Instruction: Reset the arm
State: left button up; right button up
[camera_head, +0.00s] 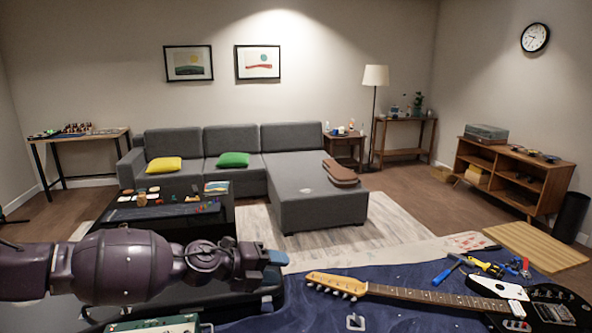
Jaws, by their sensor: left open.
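My left arm comes in from the left, stretched level across the lower left, and my left gripper (272,280) is at its end. The gripper is open and holds nothing that I can see. It is left of the guitar's headstock and apart from it. The electric guitar (430,296) lies on the dark blue cloth on the workbench, its headstock to the left and its dark body at the lower right. My right gripper is not in view.
Pliers and other tools (488,268) lie on the bench behind the guitar. A small metal part (355,322) lies in front of its neck. A green-edged box (150,326) is below my arm. Beyond the bench are a coffee table (160,228) and a grey sofa (320,205).

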pick_arm(q)
jog(key=s+d+r+n+t+h, duration=0.1)
jog(key=s+d+n+t+h, duration=0.1)
jog(key=s+d+n+t, duration=0.45)
jog(key=s+a+f+n+t+y+b, duration=0.1)
jog(key=s+a+f+n+t+y, duration=0.15)
jog(key=a+f+n+y, duration=0.55)
jog(key=s+a+f+n+t+y, duration=0.15)
jog(key=s+a+f+n, duration=0.35)
jog(key=a+n, duration=0.7)
jog(key=s+a+f+n+g+y, duration=0.1)
jog(key=s+a+f, duration=0.2)
jog(key=s+f, duration=0.2)
jog(key=s+a+f+n+g+y, duration=0.2)
jog(key=s+a+f, duration=0.1)
jog(key=s+f, duration=0.2)
jog(key=s+a+f+n+g+y, duration=0.1)
jog(key=s+a+f+n+y, duration=0.1)
jog(key=s+f, duration=0.3)
jog(key=shift+s+a+f+g+b, duration=0.15)
jog(key=shift+s+a, duration=0.25)
jog(key=shift+s, duration=0.25)
jog(key=shift+s+a+f+g+b, duration=0.15)
jog(key=shift+s+a, duration=0.2)
jog(key=shift+s, duration=0.25)
jog(key=shift+w, duration=0.1)
